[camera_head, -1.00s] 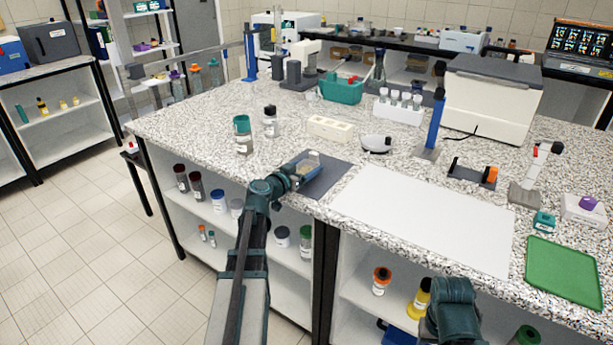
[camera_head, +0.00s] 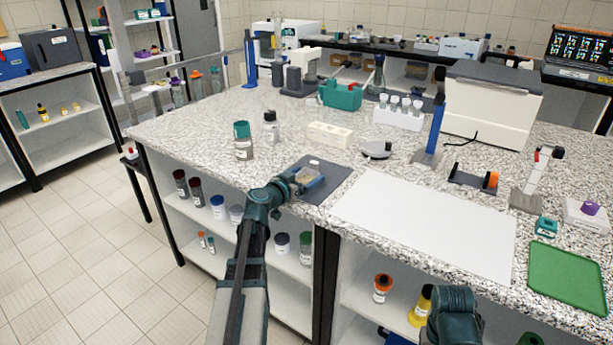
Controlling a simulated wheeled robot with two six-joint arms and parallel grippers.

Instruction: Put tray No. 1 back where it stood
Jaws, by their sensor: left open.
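My left gripper (camera_head: 308,182) is over the dark grey mat (camera_head: 334,184) at the front edge of the bench, with its jaws open. A small tan-and-clear tray (camera_head: 304,176) sits between or just beside its fingers, low at the mat. A small white piece (camera_head: 314,163) shows just behind it. No number can be read on the tray, and the fingers partly hide it. I cannot tell whether the fingers touch it. Of my right arm only a teal wrist part shows at the bottom; its jaws are out of sight.
A white sheet (camera_head: 420,222) lies right of the mat, mostly bare. A teal-capped jar (camera_head: 243,142) and a white-labelled bottle (camera_head: 270,128) stand behind left. A white block (camera_head: 330,134) and a scale-like dish (camera_head: 376,149) stand behind. A green tray (camera_head: 568,275) lies far right.

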